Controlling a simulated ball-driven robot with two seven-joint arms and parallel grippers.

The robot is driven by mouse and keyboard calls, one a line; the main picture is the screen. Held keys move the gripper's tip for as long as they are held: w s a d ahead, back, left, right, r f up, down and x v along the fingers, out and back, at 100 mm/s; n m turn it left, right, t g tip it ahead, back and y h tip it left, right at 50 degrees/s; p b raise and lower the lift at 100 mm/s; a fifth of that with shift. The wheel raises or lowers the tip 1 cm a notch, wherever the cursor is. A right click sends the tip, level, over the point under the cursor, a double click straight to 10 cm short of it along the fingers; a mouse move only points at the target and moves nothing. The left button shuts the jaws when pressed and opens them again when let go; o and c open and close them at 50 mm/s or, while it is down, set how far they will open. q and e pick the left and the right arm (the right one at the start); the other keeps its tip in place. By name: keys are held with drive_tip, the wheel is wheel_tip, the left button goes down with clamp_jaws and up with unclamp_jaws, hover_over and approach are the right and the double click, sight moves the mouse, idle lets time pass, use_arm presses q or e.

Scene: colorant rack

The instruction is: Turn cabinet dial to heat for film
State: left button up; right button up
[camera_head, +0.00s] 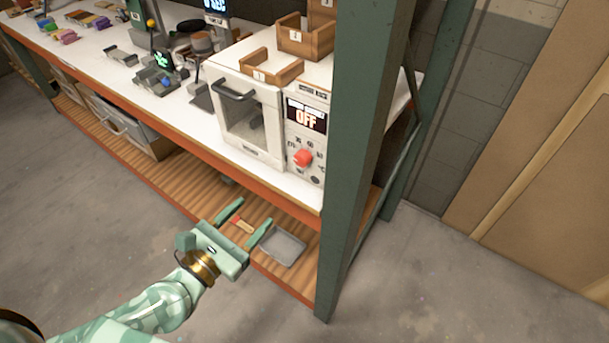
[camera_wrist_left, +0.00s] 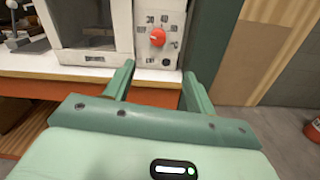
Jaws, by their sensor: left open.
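The white cabinet (camera_head: 273,150) stands at the right end of the bench top, with a glass door on its left part and a control panel on its right. Its display (camera_head: 306,117) reads OFF. The red dial (camera_head: 302,158) sits below the display, with small markings around it. In the left wrist view the red dial (camera_wrist_left: 157,37) is ahead, beyond the fingers and between them. My left gripper (camera_head: 244,222) is open and empty, in front of the bench and lower than the dial, apart from it. My right gripper is not in view.
A green post (camera_head: 360,130) rises just right of the cabinet. Wooden boxes (camera_head: 305,40) stand on the cabinet. The orange bench edge (camera_head: 220,150) runs below it. A grey tray (camera_head: 283,247) lies on the lower shelf. The floor in front is clear.

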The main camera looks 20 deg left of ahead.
use_arm(q)
drive_tip(key=w, duration=0.2)
drive_tip(key=p, duration=0.2)
approach(299, 162)
drive_tip(key=w, duration=0.2)
drive_tip(key=shift+n, duration=0.3)
drive_tip(key=x, duration=0.5)
drive_tip(key=shift+w+d+r, duration=0.1)
drive_tip(key=shift+w+d, duration=0.15)
drive_tip(key=shift+d, duration=0.15)
drive_tip(key=shift+w+d, duration=0.15)
drive_tip(key=shift+w, duration=0.35)
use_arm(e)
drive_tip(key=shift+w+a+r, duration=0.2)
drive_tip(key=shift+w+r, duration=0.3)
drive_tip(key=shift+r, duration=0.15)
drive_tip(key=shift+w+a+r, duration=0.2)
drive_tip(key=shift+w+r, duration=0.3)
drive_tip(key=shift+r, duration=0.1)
use_arm(q)
drive_tip(key=shift+c, duration=0.2)
drive_tip(key=c, duration=0.9)
